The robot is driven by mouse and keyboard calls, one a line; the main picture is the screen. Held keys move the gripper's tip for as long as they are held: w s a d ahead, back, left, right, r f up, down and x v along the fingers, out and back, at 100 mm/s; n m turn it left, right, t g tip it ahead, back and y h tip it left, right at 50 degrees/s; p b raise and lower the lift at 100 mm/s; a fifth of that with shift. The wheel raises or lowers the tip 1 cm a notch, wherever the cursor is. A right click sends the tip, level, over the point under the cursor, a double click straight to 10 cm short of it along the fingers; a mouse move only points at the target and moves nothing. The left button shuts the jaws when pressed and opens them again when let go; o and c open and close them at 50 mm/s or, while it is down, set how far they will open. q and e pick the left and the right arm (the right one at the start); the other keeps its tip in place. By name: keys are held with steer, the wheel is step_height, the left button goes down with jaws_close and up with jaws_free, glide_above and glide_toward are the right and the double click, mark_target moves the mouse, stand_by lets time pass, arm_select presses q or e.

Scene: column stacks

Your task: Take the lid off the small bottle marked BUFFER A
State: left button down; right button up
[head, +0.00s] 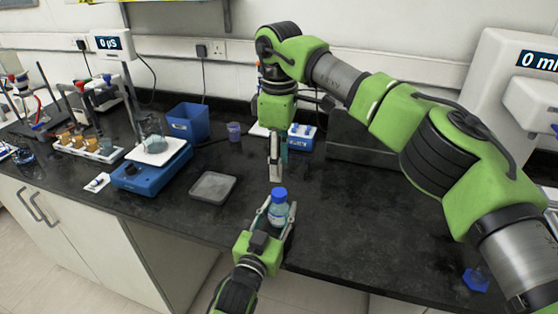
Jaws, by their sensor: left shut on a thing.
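A small clear bottle (278,214) with bluish contents stands near the front edge of the bench. Its blue lid (279,194) is on top. The label is too small to read. My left gripper (279,211) is shut on the bottle, with one finger on each side of its body. My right gripper (277,172) points down just above and slightly behind the lid, apart from it. Its fingers are seen nearly edge-on, so whether they are open or shut is unclear.
A shallow grey tray (213,187) lies left of the bottle. Further left is a blue stirrer (150,173) with a beaker (153,140). A blue bin (188,123) and a blue-and-white rack (301,137) stand behind.

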mark_target(279, 192)
steer(key=shift+f+m, duration=0.1)
steer(key=shift+m, duration=0.4)
steer(key=shift+f, duration=3.9)
jaws_close()
